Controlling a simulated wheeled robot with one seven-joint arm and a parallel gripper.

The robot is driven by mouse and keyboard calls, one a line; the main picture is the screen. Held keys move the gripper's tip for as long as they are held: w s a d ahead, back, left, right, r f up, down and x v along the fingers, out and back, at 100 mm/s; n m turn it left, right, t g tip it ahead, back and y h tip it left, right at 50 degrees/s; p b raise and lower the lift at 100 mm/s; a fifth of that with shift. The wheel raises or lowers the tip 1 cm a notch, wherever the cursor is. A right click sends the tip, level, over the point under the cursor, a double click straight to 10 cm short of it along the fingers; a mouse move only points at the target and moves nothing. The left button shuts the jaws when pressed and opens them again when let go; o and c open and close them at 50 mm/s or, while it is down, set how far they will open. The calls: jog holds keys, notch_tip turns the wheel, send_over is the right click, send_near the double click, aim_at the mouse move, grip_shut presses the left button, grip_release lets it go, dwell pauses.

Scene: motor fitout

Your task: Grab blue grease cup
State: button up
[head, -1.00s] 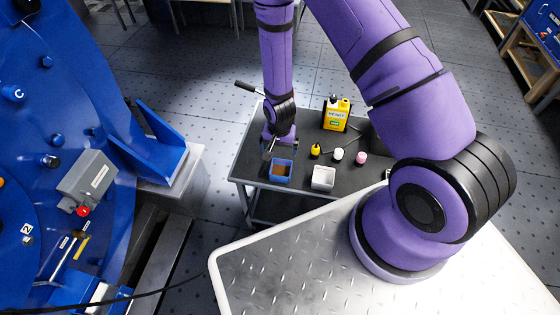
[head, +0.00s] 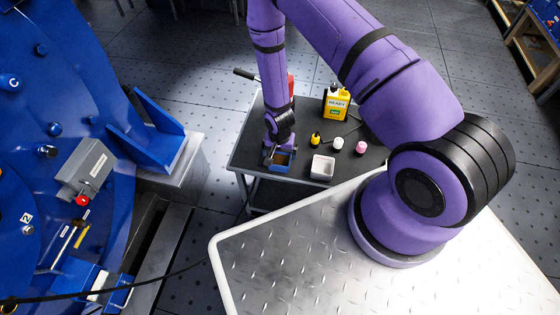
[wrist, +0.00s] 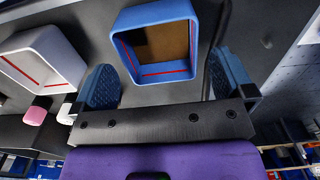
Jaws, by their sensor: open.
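The blue grease cup (head: 281,168) stands on the dark table near its front edge. It is a square, open-topped cup with brown stuff and a red line inside. In the wrist view the cup (wrist: 155,12) shows between and just beyond the two blue finger pads. My gripper (head: 270,157) is at the cup's left side in the head view. In the wrist view my gripper (wrist: 161,65) is open, with the fingers spread wider than the cup. Whether a finger touches the cup I cannot tell.
A white square cup (head: 321,168) stands close to the right. Small yellow (head: 315,140), white (head: 338,144) and pink (head: 361,148) bottles and a yellow jug (head: 336,103) stand behind. A red object (head: 291,86) shows behind my arm. Blue machinery (head: 60,120) is at left.

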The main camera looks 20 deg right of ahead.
aim_at(280, 163)
jog(key=shift+f, duration=1.6)
jog(key=c, duration=0.8)
jog(key=shift+r, duration=0.15)
